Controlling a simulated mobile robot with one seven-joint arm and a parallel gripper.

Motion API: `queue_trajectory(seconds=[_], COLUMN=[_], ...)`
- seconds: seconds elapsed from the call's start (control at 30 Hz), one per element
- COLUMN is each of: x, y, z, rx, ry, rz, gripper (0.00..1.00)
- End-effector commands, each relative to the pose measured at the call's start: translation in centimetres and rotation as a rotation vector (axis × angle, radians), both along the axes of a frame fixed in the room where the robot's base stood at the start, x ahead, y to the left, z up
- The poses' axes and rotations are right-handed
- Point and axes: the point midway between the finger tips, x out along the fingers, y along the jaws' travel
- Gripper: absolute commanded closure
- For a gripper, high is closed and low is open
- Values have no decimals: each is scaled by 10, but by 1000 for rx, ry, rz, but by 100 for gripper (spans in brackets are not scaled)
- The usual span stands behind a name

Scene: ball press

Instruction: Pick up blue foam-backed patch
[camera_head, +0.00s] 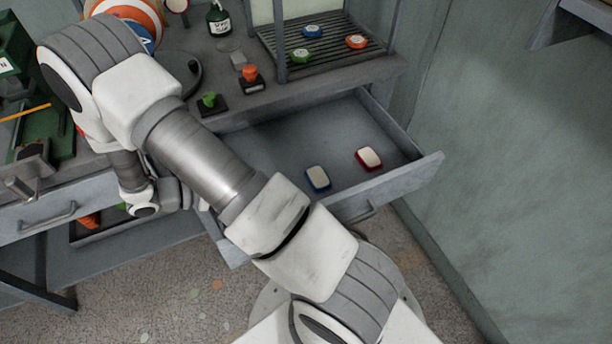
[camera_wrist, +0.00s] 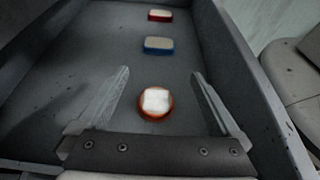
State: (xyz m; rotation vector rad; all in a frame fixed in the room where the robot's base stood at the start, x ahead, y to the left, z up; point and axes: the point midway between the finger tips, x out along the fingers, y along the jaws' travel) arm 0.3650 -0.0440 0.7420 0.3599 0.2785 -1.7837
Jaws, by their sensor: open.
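The blue foam-backed patch (camera_head: 318,178) has a pale top and a blue edge. It lies in the open drawer (camera_head: 428,170), left of a red-edged patch (camera_head: 369,159). In the wrist view the blue patch (camera_wrist: 158,46) lies beyond my fingertips, with the red-edged patch (camera_wrist: 160,15) farther off. My gripper (camera_wrist: 158,78) is open and empty, its two fingers spread over the drawer floor. A round orange-red patch with a bright white top (camera_wrist: 155,101) shows between the fingers, nearer than the blue one. In the head view my arm hides the gripper and the round patch.
The drawer wall (camera_wrist: 255,90) runs close along the right of my fingers. Above the drawer is a bench with a green button (camera_head: 209,100), an orange button (camera_head: 250,76) and a slatted rack (camera_head: 345,58) holding several coloured pucks. Drawer floor around the blue patch is clear.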

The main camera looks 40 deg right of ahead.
Motion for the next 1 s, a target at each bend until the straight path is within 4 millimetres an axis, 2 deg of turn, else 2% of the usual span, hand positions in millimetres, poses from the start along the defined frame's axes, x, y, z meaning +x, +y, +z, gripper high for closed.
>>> queue_trajectory(seconds=[0.17, 0.6, 0.87, 1.0], x=[-4, -24, -27, -32], y=[-16, -97, -114, -133], z=[-10, -45, -51, -58], rx=[-5, -3, -3, -3], ry=[6, 6, 4, 5], rz=[3, 2, 2, 0], gripper=[0, 0, 0, 0])
